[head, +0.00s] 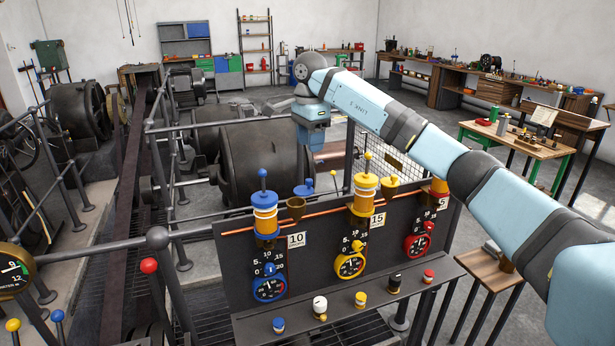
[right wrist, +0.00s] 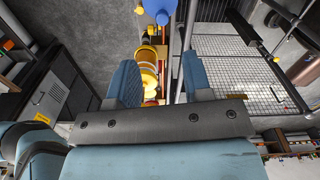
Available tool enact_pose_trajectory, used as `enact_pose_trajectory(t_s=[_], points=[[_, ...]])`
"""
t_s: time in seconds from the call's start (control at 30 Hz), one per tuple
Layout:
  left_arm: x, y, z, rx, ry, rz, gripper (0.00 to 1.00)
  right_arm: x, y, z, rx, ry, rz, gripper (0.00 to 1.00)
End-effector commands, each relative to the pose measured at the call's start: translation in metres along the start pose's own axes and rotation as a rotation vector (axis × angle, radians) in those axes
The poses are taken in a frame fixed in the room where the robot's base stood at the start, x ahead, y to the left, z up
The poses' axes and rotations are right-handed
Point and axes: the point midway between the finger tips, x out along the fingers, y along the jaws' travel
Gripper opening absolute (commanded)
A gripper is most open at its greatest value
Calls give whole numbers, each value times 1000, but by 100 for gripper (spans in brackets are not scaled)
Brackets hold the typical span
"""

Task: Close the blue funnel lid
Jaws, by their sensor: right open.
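The blue funnel lid (head: 304,188) is a small blue cap, raised just behind and above a brass funnel (head: 296,206) and apart from its mouth. The funnel stands beside the blue-topped oiler (head: 264,212) on the dark panel. My right gripper (head: 311,142) points down, above the lid and clear of it. In the right wrist view its two blue fingers (right wrist: 158,84) are spread, with nothing held. Blue round parts (right wrist: 162,17) show beyond them at the top; I cannot tell whether they are the lid. My left gripper is not in view.
A yellow oiler (head: 364,196) with its own funnel (head: 390,187) stands right of the blue one. Gauges and several knobs sit along the panel (head: 320,262). A grey railing (head: 190,128) and a dark dynamo (head: 262,160) are behind. My right arm crosses above the panel.

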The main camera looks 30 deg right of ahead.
Motion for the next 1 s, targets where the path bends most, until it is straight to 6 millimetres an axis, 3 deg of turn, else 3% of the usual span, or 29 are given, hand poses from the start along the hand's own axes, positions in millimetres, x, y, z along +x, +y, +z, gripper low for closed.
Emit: enact_pose_trajectory(t_s=[0.3,0.5,0.93,1.0], points=[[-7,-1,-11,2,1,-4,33,68,0,1,0,-2,4,46],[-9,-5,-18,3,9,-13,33,96,0,1,0,-2,2,46],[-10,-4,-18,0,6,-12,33,107,0,1,-1,-2,-1,46],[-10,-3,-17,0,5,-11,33,107,0,1,-1,-2,-1,32]])
